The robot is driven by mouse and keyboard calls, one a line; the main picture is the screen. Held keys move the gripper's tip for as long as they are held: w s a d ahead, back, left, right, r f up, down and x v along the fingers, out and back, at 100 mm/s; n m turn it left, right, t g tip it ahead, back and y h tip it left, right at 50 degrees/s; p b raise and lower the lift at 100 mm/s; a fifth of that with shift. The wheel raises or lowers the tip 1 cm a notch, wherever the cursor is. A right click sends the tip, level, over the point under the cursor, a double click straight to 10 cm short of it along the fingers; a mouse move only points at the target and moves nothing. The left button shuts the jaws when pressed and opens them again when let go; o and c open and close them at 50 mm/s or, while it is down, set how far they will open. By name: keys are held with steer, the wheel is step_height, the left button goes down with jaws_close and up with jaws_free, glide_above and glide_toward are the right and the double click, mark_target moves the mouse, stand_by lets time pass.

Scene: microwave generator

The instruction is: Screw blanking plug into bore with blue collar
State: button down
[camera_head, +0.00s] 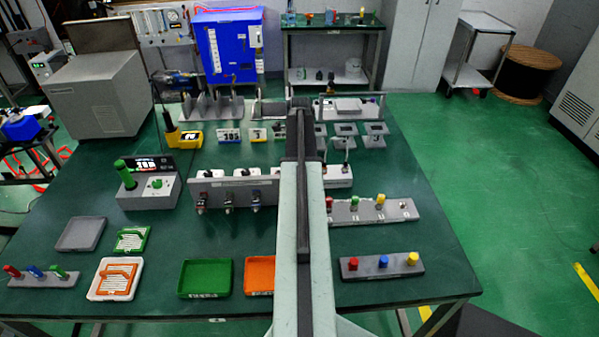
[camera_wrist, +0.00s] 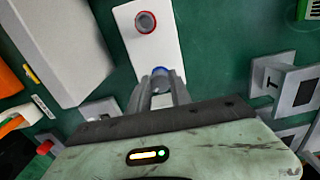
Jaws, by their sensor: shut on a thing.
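In the wrist view, a white block (camera_wrist: 160,55) carries a bore with a red collar (camera_wrist: 145,22) and, nearer to me, a blue collar (camera_wrist: 158,72). My gripper (camera_wrist: 160,86) is right over the blue collar, with its fingers shut on a small grey piece, seemingly the blanking plug (camera_wrist: 160,85). The fingers hide most of the plug and part of the blue collar. I cannot tell whether the plug is in the bore or just above it. In the head view my own arm hides the gripper and the plug.
Grey blocks (camera_wrist: 295,90) stand to the right in the wrist view, and a large pale box (camera_wrist: 62,45) is close on the left. In the head view, a rack with coloured pegs (camera_head: 382,266) and a green tray (camera_head: 205,278) are on the near part of the green table (camera_head: 130,235).

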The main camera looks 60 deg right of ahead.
steer(key=shift+r, duration=0.1)
step_height(320, 180, up, 10)
steer(key=p, duration=1)
step_height(320, 180, down, 8)
steer(key=n+b, duration=0.2)
steer(key=b, duration=0.5)
steer(key=shift+b, duration=0.35)
stand_by(0.4)
steer(key=shift+f+b, duration=0.4)
steer(key=shift+b, duration=0.05)
steer(key=shift+f+b, duration=0.75)
steer(key=c, duration=1.1)
jaws_free()
steer(key=shift+r, duration=0.1)
